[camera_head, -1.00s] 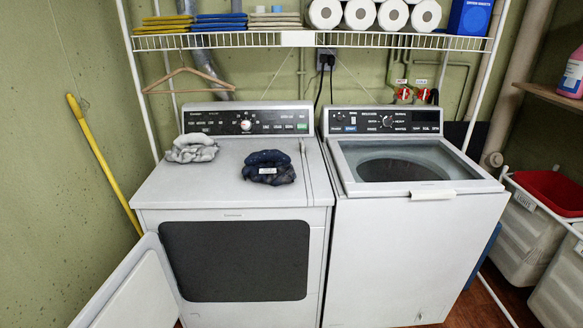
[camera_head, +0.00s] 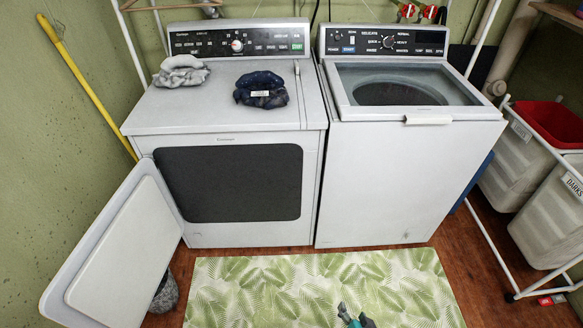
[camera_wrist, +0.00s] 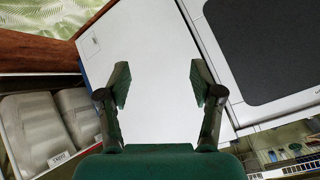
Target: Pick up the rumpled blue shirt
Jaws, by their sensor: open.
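The rumpled blue shirt (camera_head: 261,90) lies bunched on the dryer's white top, right of its middle. It is dark navy with a greyish lower part and a small white label facing the front. My gripper (camera_head: 357,318) shows at the bottom edge of the head view, low over the leaf-patterned rug and well apart from the shirt. In the wrist view my gripper (camera_wrist: 157,85) has its two green-padded fingers spread wide with nothing between them. The wrist view faces the white appliance fronts, and the shirt does not show there.
A rumpled grey cloth (camera_head: 181,71) lies left of the shirt. The dryer door (camera_head: 122,255) hangs open at the left front. The washer (camera_head: 400,180) stands right of the dryer. Bins (camera_head: 512,165) stand at the right. The rug (camera_head: 250,295) is clear.

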